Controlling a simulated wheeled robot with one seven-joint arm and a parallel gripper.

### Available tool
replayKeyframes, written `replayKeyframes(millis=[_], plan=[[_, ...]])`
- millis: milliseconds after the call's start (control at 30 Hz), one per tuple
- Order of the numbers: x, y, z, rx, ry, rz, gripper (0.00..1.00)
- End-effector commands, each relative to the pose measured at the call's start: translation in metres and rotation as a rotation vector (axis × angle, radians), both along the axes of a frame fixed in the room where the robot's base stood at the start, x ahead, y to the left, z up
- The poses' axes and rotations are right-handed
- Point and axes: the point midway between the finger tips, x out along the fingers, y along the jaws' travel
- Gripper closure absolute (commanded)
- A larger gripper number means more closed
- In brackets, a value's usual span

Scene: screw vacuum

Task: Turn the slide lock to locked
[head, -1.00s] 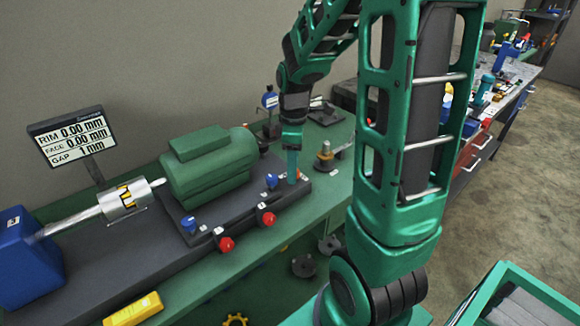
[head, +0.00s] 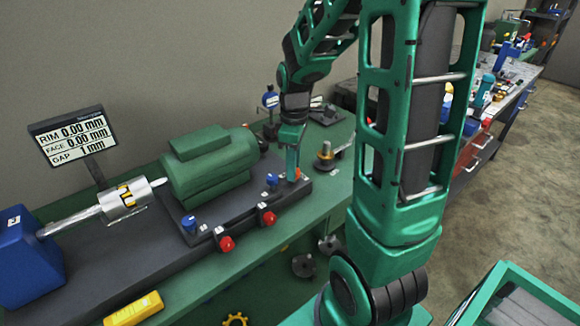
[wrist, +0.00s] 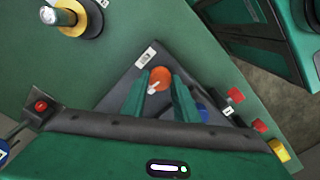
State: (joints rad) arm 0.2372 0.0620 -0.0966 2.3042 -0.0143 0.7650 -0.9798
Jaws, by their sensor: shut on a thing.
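The orange knob with a small white bar, which looks like the slide lock (wrist: 159,77), sits on the dark base plate near a white label in the wrist view. It shows as an orange bit (head: 298,173) beside my fingers in the head view. My gripper (wrist: 160,84) points down with its two green fingers on either side of the knob, shut on it. In the head view my gripper (head: 293,176) is at the right end of the dark base plate (head: 225,222). The lock's markings are too small to read.
A green motor (head: 207,165) stands on the plate. Blue knobs (head: 271,180) and red knobs (head: 267,218) line its near side. A display (head: 75,137) reads rim 0.00, face 0.00, gap 1 mm. A brass-topped part (head: 325,157) stands to the right.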

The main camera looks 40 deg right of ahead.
Motion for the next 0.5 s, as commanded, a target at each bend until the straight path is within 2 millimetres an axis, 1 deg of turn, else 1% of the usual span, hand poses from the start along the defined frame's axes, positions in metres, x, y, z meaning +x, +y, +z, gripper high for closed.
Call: replayKeyframes(millis=[500], plan=[[0.0017, -0.0019, 0.0012, -0.002, -0.005, -0.479, 0.95]])
